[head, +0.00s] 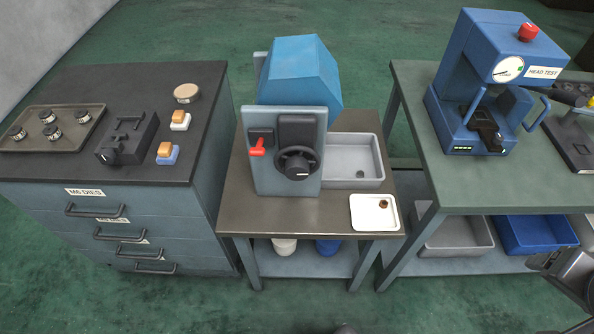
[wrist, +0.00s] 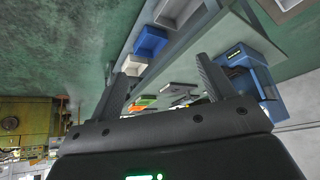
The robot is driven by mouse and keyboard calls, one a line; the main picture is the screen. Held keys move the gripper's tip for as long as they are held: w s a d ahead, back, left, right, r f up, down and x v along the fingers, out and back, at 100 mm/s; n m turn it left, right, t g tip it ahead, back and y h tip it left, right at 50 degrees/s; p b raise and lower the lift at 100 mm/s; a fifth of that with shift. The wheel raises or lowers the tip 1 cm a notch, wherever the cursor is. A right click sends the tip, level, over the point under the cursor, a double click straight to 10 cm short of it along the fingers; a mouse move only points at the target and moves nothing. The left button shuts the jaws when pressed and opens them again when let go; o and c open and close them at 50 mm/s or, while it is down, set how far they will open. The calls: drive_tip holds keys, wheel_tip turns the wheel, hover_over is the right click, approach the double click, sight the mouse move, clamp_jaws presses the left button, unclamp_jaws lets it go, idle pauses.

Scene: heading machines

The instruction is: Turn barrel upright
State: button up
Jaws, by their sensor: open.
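The blue faceted barrel (head: 300,72) sits behind a grey upright panel (head: 256,180) on the middle bench in the head view. It appears to lie over with a flat face toward the right; I cannot see its mouth. The panel carries a black handwheel (head: 297,164) and a red lever (head: 257,151). My gripper (wrist: 162,68) is open and empty in the wrist view, its two dark fingers apart. It is far from the barrel, which I cannot make out in the wrist view. Part of my arm shows at the head view's lower right edge.
A grey tray (head: 353,182) and a white dish (head: 362,222) with a small brown part are beside the panel. A drawer cabinet (head: 60,212) stands left. A blue head tester (head: 490,60) stands on the right bench. Green floor is open in front.

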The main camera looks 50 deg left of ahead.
drive_tip(key=w+a+f+m+t+y, duration=0.1)
drive_tip(key=w+a+f+y, duration=0.1)
drive_tip(key=w+a, duration=0.45)
drive_tip(key=w+a+f+m+t+y, duration=0.1)
drive_tip(key=w+a+f, duration=0.2)
drive_tip(key=a, duration=0.7)
drive_tip(key=a+f+m+t+y, duration=0.1)
drive_tip(key=a+f+m+y, duration=0.1)
drive_tip(key=a, duration=0.5)
drive_tip(key=a+f+m+t+y, duration=0.1)
drive_tip(key=a+f+y, duration=0.15)
drive_tip(key=a, duration=0.45)
drive_tip(key=m+t+y, duration=0.3)
drive_tip(key=m+y, duration=0.1)
drive_tip(key=m, duration=0.9)
approach(296, 174)
drive_tip(key=x, duration=1.1)
drive_tip(key=shift+w+a, duration=0.15)
drive_tip(key=shift+c, duration=0.2)
drive_tip(key=shift+n, duration=0.3)
drive_tip(key=c, duration=0.9)
